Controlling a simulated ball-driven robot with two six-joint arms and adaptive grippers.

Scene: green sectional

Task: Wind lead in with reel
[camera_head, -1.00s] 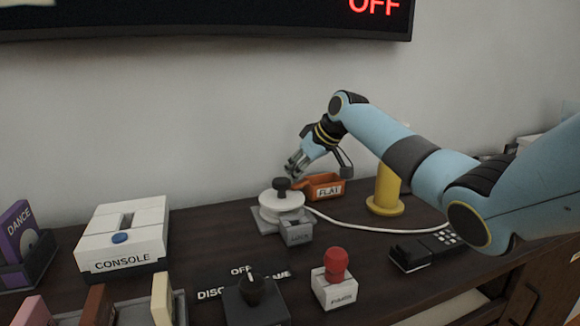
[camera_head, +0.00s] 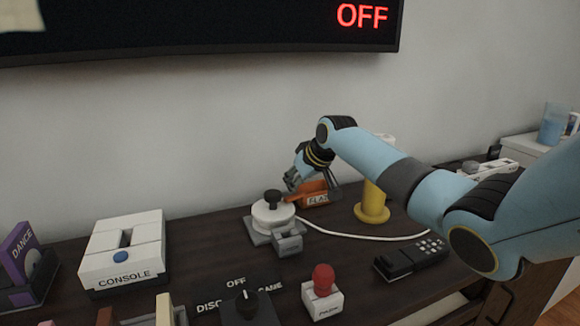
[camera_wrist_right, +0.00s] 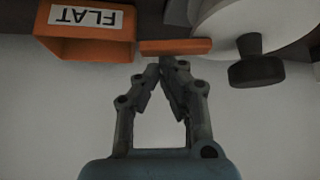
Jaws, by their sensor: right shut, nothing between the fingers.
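The reel is a white disc (camera_head: 268,217) with a black knob (camera_head: 273,196) on a grey base. In the right wrist view the disc (camera_wrist_right: 215,14) and knob (camera_wrist_right: 257,66) are at upper right. A white lead (camera_head: 350,235) runs from the reel rightward along the dark top, passing behind my arm. My right gripper (camera_head: 290,183) is beside and slightly above the knob, apart from it. Its fingertips (camera_wrist_right: 167,66) are together and empty, close to an orange bar (camera_wrist_right: 176,47); whether they touch it I cannot tell. My left gripper is not in view.
An orange box marked FLAT (camera_head: 318,199) stands close behind my right gripper. A yellow post (camera_head: 373,205) is to its right. A black remote-like object (camera_head: 410,259), a red-knobbed block (camera_head: 323,290), a dial (camera_head: 250,305) and a white console (camera_head: 123,255) stand around.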

